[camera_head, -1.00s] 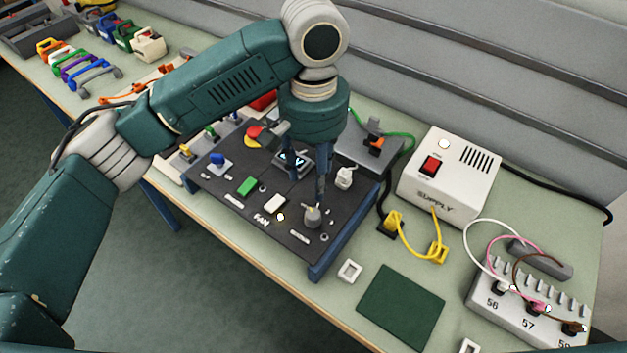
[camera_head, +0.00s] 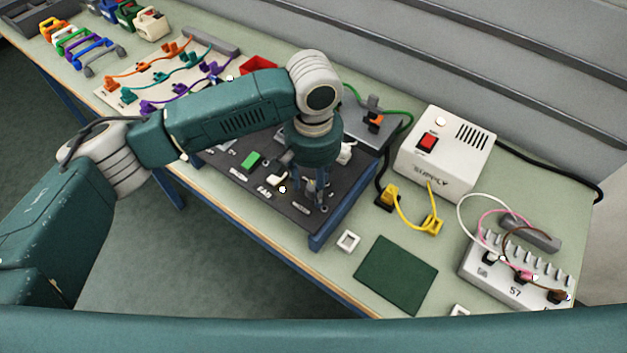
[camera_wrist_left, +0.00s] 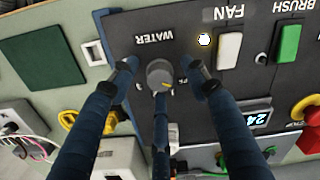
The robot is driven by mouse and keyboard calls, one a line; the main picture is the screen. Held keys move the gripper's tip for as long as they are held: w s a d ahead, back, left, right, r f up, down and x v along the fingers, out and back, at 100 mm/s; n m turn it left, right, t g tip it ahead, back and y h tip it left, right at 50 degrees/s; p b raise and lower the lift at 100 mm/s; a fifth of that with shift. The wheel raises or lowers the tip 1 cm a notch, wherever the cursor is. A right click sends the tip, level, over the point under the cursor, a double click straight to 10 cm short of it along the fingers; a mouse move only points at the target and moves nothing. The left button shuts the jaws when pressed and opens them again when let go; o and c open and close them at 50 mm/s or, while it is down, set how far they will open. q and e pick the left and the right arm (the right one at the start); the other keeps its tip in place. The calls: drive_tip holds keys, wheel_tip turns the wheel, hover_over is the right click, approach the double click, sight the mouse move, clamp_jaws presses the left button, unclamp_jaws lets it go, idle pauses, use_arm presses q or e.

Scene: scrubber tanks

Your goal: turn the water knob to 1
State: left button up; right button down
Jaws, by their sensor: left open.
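The water knob (camera_wrist_left: 159,74) is a grey round knob with a small yellow mark, next to the white WATER label on the dark control panel (camera_head: 237,186). My left gripper (camera_wrist_left: 160,75) is open, with its dark blue fingers spread around the knob. Two fingertips are on either side of it and a third finger is below it in the left wrist view. I cannot tell whether any finger touches it. In the head view my left gripper (camera_head: 312,198) points down at the panel's near right part and its fingers largely hide the knob. The scale numbers are not readable. My right gripper is not in view.
The white FAN switch (camera_wrist_left: 229,50) and green BRUSH switch (camera_wrist_left: 288,43) lie near the fingers. The supply box (camera_head: 445,150) and green mat (camera_head: 397,273) are right of the panel.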

use_arm(q)
drive_tip(key=c, duration=1.1)
drive_tip(key=shift+r+p, duration=0.1)
drive_tip(key=shift+p, duration=0.2)
drive_tip(key=shift+c, duration=0.3)
drive_tip(key=shift+r+m+p, duration=0.1)
drive_tip(key=shift+m+p, duration=0.4)
drive_tip(key=shift+p, duration=0.1)
drive_tip(key=m+p, duration=0.3)
drive_tip(key=shift+w+m, duration=0.1)
drive_tip(key=shift+m, duration=0.3)
drive_tip(key=shift+m+p, duration=1)
drive_tip(key=shift+m, duration=0.4)
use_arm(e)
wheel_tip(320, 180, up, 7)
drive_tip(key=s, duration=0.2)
